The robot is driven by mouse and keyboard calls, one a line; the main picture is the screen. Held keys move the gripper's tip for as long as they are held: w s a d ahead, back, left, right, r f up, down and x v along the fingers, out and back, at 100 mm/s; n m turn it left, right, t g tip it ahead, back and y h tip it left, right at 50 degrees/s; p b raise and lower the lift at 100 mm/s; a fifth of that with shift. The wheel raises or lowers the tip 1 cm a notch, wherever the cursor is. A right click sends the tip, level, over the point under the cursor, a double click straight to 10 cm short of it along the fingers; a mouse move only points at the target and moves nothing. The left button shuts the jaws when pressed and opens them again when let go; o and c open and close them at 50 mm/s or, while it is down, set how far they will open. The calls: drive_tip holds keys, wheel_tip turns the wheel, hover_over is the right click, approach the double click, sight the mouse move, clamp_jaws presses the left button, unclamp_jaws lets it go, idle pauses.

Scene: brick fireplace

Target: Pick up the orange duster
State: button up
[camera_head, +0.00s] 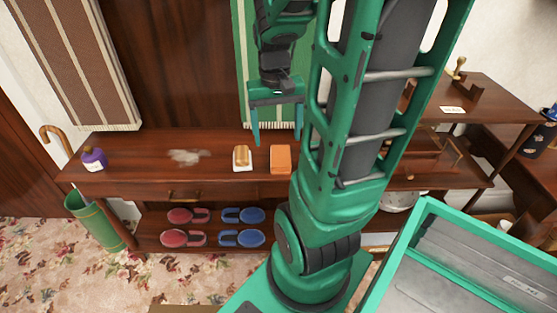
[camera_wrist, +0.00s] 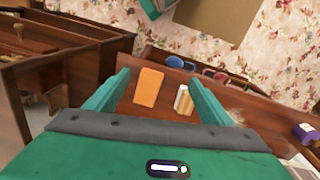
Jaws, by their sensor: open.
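The orange duster (camera_head: 280,159) is a block lying on the dark wooden shelf top (camera_head: 222,181), left of my arm in the head view. It also shows in the wrist view (camera_wrist: 148,87), between my two fingers and nearer the left one. My gripper (camera_head: 277,140) is open and empty, with its fingers pointing down over the shelf at the duster. A gap appears to remain between the fingertips and the duster. In the wrist view the gripper's fingertips (camera_wrist: 158,76) stand wide apart.
A tan-and-white brush (camera_head: 242,158) lies close to the duster's left. A pale dusty patch (camera_head: 189,156) and a purple bottle (camera_head: 93,158) are farther left. Red slippers (camera_head: 184,238) and blue slippers (camera_head: 241,238) sit below. A wooden side table (camera_head: 480,97) stands at right.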

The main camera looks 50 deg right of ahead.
drive_tip(key=w+d+f+m, duration=0.2)
drive_tip(key=w+d+f, duration=0.45)
drive_tip(key=d, duration=0.35)
hover_over(280, 155)
drive_tip(key=f, duration=0.5)
drive_tip(key=shift+s+d+f, duration=0.2)
drive_tip(key=shift+f, duration=0.15)
drive_tip(key=shift+w+a+f, duration=0.1)
drive_tip(key=shift+a+f, duration=0.05)
drive_tip(key=shift+f, duration=1.2)
drive_tip(key=shift+a+f, duration=0.15)
drive_tip(key=shift+f, duration=1.2)
drive_tip(key=c, duration=1.2)
drive_tip(key=shift+r, duration=0.1)
